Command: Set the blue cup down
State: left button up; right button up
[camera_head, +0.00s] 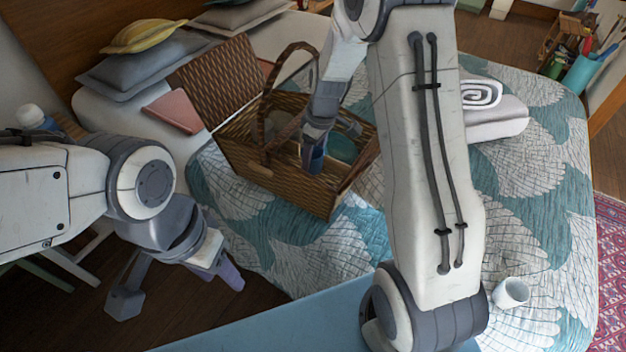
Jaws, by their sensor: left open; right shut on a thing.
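The blue cup (314,164) is in the jaws of my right gripper (316,145), seen small and partly covered by the fingers. My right gripper is shut on it, reaching down into the open wicker basket (275,187) on the bed. I cannot tell whether the cup touches the basket floor. My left gripper (178,285) is open and empty, low at the left beside the bed, with its jaws spread over the dark floor.
The basket's lid (218,80) stands open behind, and its arched handle (268,100) rises beside my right gripper. A teal item (342,147) lies inside the basket. A white cup (511,292) is on the quilt (540,210). Rolled towels (495,118) lie at right.

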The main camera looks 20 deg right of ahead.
aim_at(314, 171)
notch_tip(314, 171, down, 7)
jog(key=shift+r, duration=0.2)
jog(key=shift+f+b, duration=0.1)
jog(key=shift+b, duration=0.2)
jog(key=o, duration=1.5)
jog(key=shift+o, duration=0.2)
jog(key=shift+r, duration=0.3)
jog(key=r, duration=0.3)
jog(key=s+r, duration=0.1)
jog(key=r, duration=0.3)
jog(key=d+r+p, duration=0.1)
jog(key=r, duration=0.3)
jog(key=shift+s+r, duration=0.2)
jog(key=shift+r, duration=0.05)
